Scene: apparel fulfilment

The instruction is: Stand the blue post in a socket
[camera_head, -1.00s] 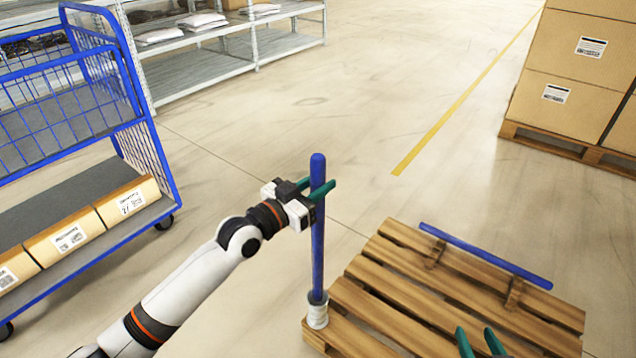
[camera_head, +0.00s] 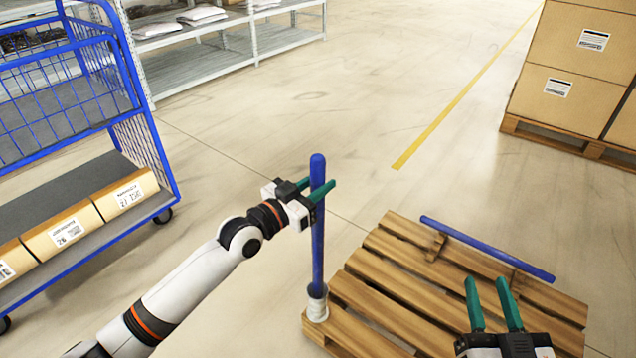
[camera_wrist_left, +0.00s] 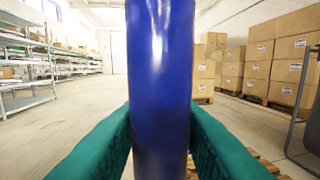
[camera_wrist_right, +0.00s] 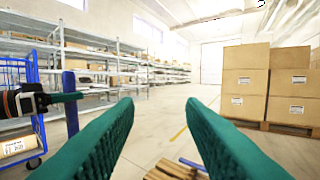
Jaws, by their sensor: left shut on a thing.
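A blue post (camera_head: 318,245) stands upright with its lower end in a white socket (camera_head: 316,306) at the near left corner of the wooden pallet (camera_head: 395,290). My left gripper (camera_head: 320,190) is shut on this post near its top; the post fills the left wrist view (camera_wrist_left: 160,80) between the green fingers. A second blue post (camera_head: 487,249) lies across wooden supports along the pallet's far side. My right gripper (camera_head: 494,300) is open and empty above the pallet's near right part. In the right wrist view its fingers (camera_wrist_right: 160,110) are wide apart.
A blue wire cart (camera_head: 80,120) with cardboard boxes (camera_head: 60,230) stands at the left. Grey shelving (camera_head: 225,60) is at the back. Stacked cartons (camera_head: 570,65) on another pallet are at the right. The floor between is clear.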

